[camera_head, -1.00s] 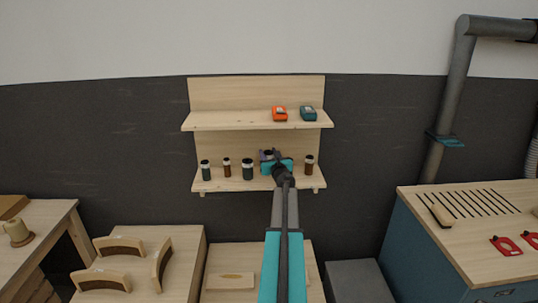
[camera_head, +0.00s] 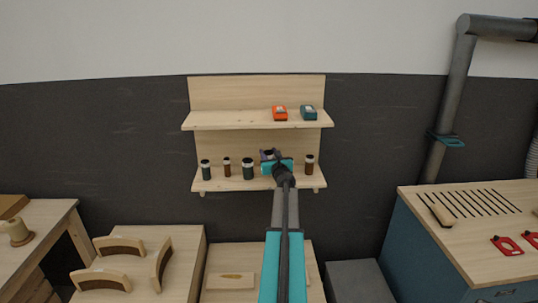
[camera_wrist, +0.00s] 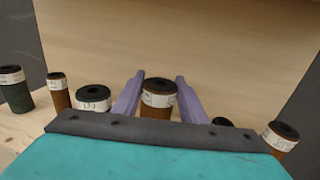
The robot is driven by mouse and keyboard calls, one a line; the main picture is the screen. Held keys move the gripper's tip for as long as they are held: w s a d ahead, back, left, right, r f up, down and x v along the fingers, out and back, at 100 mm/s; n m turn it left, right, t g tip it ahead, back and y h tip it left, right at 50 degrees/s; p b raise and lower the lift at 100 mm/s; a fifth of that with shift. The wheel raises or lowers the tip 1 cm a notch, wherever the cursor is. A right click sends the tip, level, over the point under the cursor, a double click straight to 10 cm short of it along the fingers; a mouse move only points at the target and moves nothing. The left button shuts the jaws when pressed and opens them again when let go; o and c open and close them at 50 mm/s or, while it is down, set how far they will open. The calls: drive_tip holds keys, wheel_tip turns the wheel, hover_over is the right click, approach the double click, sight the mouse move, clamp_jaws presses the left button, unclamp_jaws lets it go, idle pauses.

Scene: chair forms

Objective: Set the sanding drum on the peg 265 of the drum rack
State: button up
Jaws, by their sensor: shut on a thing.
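My gripper (camera_head: 268,154) is at the lower shelf of a wooden wall unit. In the wrist view its two purple fingers (camera_wrist: 158,92) stand on either side of a brown sanding drum (camera_wrist: 158,105) with a white label band and a dark top. The gripper is shut on this drum, which looks upright. Its lower end is hidden behind the gripper body, so I cannot tell whether it touches the shelf. The label is too small to read. I cannot make out a rack peg marked 265 in either view.
On the lower shelf (camera_head: 215,185), other drums stand left, including a dark one (camera_head: 248,169), and a brown one (camera_head: 309,165) stands close on the right. Orange (camera_head: 280,114) and teal (camera_head: 308,113) items sit on the upper shelf. Benches stand below and at right.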

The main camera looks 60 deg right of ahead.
drive_tip(key=shift+f+b, duration=1.4)
idle(0.8)
drive_tip(key=o, duration=1.2)
drive_tip(key=shift+o, duration=0.2)
drive_tip(key=shift+s, duration=0.1)
drive_tip(key=shift+b+v, duration=1.15)
drive_tip(key=shift+v, duration=3.15)
drive_tip(key=shift+b+v, duration=0.6)
drive_tip(key=shift+v, duration=1.95)
drive_tip(key=shift+a, duration=0.1)
